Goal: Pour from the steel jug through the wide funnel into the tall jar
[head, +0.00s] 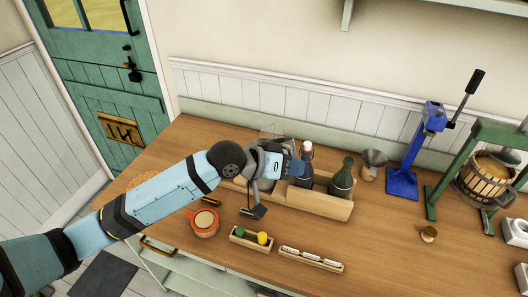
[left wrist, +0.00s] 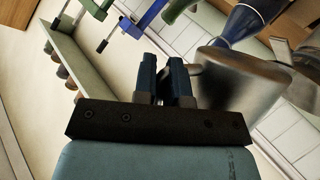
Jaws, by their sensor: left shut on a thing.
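My left gripper (head: 297,168) is over the middle of the wooden counter, by the bottle crate. In the left wrist view its blue fingers (left wrist: 165,80) are shut at the handle of a shiny steel jug (left wrist: 232,78). The jug appears tilted in that view. In the head view my gripper and wrist mostly hide it. My right gripper is not in view.
A wooden crate (head: 318,205) holds dark bottles (head: 343,178). A blue lever press (head: 405,180) and green fruit press (head: 490,180) stand right. An orange-rimmed pot (head: 204,222) and small wooden trays (head: 310,260) lie in front.

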